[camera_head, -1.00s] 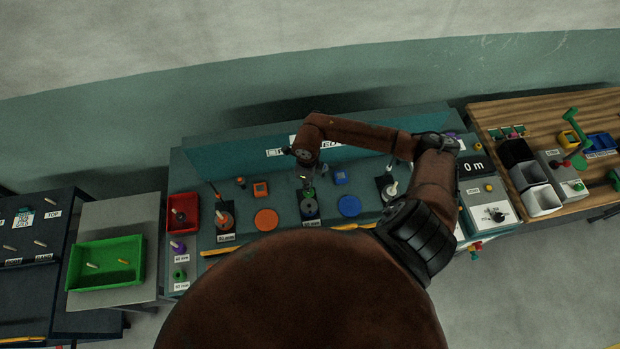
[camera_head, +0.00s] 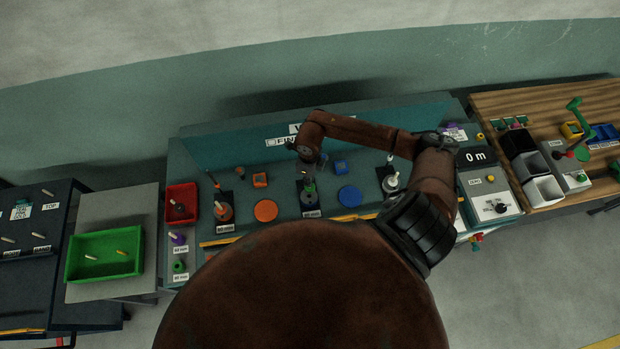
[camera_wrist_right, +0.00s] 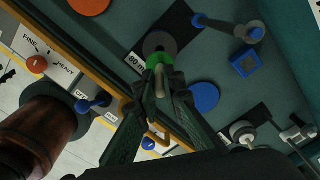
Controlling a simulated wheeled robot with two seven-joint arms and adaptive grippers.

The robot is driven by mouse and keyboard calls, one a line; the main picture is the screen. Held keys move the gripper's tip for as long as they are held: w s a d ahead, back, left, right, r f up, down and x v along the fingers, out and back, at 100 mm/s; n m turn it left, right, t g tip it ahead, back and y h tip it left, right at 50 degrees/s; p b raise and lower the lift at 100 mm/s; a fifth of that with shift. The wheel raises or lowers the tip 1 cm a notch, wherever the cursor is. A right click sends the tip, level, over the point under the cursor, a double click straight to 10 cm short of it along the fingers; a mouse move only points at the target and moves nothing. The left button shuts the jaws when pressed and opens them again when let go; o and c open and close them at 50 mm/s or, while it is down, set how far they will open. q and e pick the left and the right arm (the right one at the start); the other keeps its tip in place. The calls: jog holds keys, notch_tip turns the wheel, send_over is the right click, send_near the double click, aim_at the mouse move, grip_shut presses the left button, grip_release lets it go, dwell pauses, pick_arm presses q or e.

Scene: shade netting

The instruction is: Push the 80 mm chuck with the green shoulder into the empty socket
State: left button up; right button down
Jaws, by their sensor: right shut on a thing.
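In the wrist view my right gripper (camera_wrist_right: 160,80) is shut on a pale, peg-like top of the chuck with the green shoulder (camera_wrist_right: 160,60). The chuck is over a grey round socket (camera_wrist_right: 157,42) on a black plate, beside a label ending in mm. Whether it is seated or just above the socket cannot be told. In the head view my right gripper (camera_head: 308,172) reaches down from the right over that plate, with the green shoulder (camera_head: 309,186) just below it. My left gripper is not in view.
A blue disc (camera_head: 349,197) and a blue block (camera_head: 340,167) lie right of the socket; an orange disc (camera_head: 265,210) lies left. Other black plates with posts flank it on both sides. A red tray (camera_head: 182,192) and a green tray (camera_head: 75,262) are farther left.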

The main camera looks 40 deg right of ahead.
aim_at(309, 189)
jog(key=shift+w+f+b, duration=0.1)
jog(key=shift+f+b, duration=1.7)
jog(key=shift+f, duration=0.15)
jog(key=shift+f+b, duration=0.9)
jog(key=shift+b, duration=0.3)
jog(key=shift+f, duration=0.15)
jog(key=shift+f+b, duration=0.9)
jog(key=shift+a+f, duration=0.1)
jog(key=shift+f, duration=0.05)
jog(key=shift+f+b, duration=0.35)
jog(key=shift+b, duration=0.15)
